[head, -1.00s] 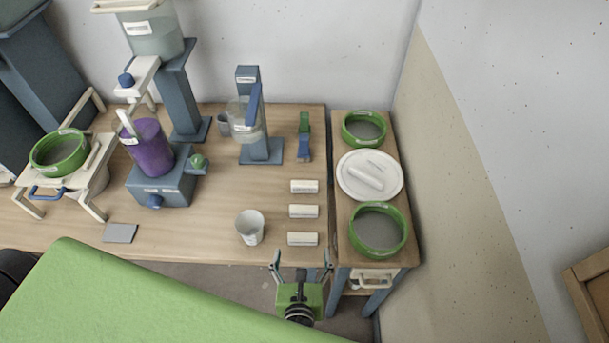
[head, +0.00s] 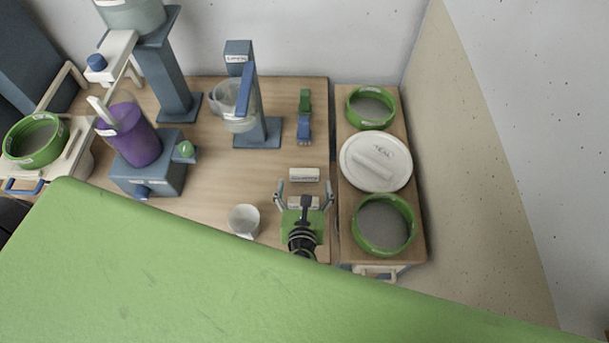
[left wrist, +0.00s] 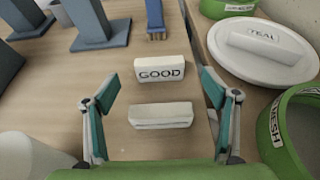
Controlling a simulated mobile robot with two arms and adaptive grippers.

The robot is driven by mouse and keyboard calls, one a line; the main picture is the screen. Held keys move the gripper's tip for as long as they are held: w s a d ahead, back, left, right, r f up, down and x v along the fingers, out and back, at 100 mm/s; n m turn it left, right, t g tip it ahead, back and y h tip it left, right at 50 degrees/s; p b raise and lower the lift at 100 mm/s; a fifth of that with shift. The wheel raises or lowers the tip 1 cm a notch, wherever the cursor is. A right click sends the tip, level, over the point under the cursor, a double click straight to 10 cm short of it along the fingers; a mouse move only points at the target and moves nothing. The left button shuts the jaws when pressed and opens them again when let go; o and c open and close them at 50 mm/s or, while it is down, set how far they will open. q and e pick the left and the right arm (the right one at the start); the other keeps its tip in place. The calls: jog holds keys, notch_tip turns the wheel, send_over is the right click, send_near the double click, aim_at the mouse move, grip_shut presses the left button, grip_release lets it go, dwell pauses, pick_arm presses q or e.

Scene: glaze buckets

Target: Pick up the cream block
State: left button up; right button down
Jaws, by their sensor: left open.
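My left gripper (head: 304,187) is open and empty over the right part of the wooden table, its two fingers spread. Cream blocks lie in a column there. One cream block (head: 303,202) shows between the fingers; in the left wrist view this block (left wrist: 161,115) has a plain top and a gap on both sides to the fingers (left wrist: 161,90). A farther cream block (head: 305,174) lies just beyond the fingertips. In the left wrist view the farther block (left wrist: 162,69) reads "GOOD". A nearer third block, visible earlier, is hidden now. My right gripper is not in view.
A white cup (head: 244,221) stands left of my gripper. A blue and green brush (head: 304,118) lies beyond the blocks.

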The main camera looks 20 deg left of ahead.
aim_at(304, 175)
pick_arm(q)
jog(key=shift+w+a+f, duration=0.15)
jog(key=shift+w+f, duration=0.2)
jog(key=shift+w, duration=0.25)
jog(key=shift+w+a+f, duration=0.1)
jog(key=shift+w, duration=0.2)
jog(key=b+x, duration=0.2)
jog(key=x, duration=0.2)
jog(key=shift+a, duration=0.1)
jog(key=shift+w+a+f, duration=0.1)
jog(key=shift+w+f, duration=0.1)
jog(key=shift+w, duration=0.35)
jog(key=shift+r, duration=0.1)
jog(key=c, duration=1.2)
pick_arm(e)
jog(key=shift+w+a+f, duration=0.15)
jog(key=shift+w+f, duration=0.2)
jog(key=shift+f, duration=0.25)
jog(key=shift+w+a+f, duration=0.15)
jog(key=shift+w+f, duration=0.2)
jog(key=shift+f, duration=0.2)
